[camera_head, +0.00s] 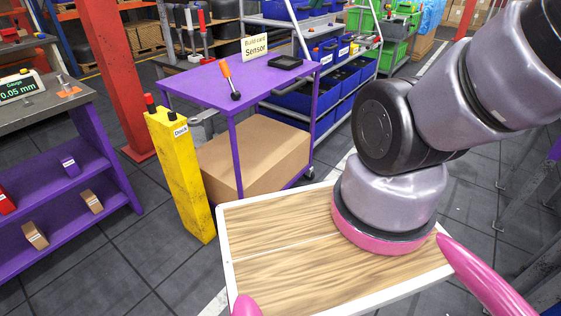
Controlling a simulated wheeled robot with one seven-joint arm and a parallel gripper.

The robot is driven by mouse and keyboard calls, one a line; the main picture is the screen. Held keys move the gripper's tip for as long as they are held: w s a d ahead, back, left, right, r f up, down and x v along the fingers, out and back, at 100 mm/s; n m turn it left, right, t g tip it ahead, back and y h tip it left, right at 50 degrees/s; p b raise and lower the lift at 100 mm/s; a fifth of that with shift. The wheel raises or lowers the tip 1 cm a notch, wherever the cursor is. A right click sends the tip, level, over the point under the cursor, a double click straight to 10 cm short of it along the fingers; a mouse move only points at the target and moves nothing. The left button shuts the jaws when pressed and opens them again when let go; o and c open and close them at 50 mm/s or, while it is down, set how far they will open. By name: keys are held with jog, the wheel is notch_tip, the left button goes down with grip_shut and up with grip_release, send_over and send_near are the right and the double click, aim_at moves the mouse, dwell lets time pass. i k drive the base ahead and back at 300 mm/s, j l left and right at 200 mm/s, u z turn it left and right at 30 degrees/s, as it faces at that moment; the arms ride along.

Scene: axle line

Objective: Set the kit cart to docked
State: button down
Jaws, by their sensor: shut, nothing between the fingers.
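The kit cart (208,84) appears to be the purple cart at upper centre, with a purple top and legs. On its top are a "Build card Sensor" sign (254,47), an orange-handled tool (229,77) and a dark tray (285,62). A large cardboard box (262,155) sits low in it. A yellow post (180,175) labelled "Dock" stands at the cart's near left. It overlaps the cart's side in the picture, and I cannot tell if they touch. My gripper is out of view; my arm leaves the frame at upper right.
A purple bench (45,215) with small boxes is at left. A red pillar (111,80) stands behind the post. A rack with blue bins (325,95) is beyond the cart. Grey floor (120,262) is clear between bench and post.

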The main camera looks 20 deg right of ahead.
aim_at(259, 155)
jog(key=i, duration=1.15)
jog(key=z, duration=0.05)
